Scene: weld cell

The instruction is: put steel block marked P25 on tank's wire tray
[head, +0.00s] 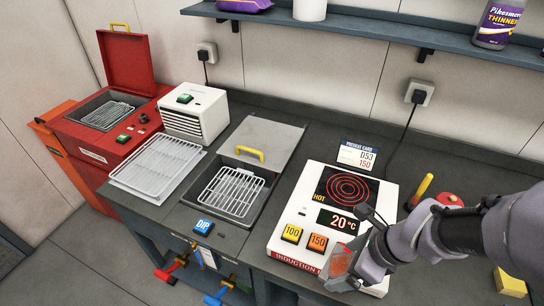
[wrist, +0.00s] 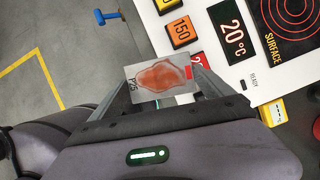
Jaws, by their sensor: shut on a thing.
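My gripper (head: 352,272) is shut on a steel block (wrist: 160,80) with a rust-brown patch and the mark P25 on its edge. In the head view the block (head: 340,260) is at the front right of the induction heater, partly hidden by the fingers. A tank (head: 212,212) with a wire tray (head: 234,191) in it stands left of the heater, behind a blue DIP button (head: 203,226). Its lid (head: 270,140) with a yellow handle lies back, leaving the tray exposed. The tray looks empty.
The white heater (head: 285,245) reads 20 °C and HOT. A card (head: 357,155) stands behind it. A wire rack (head: 157,167), a white fan box (head: 195,117) and an open red washer (head: 92,130) with its own wire tray are left.

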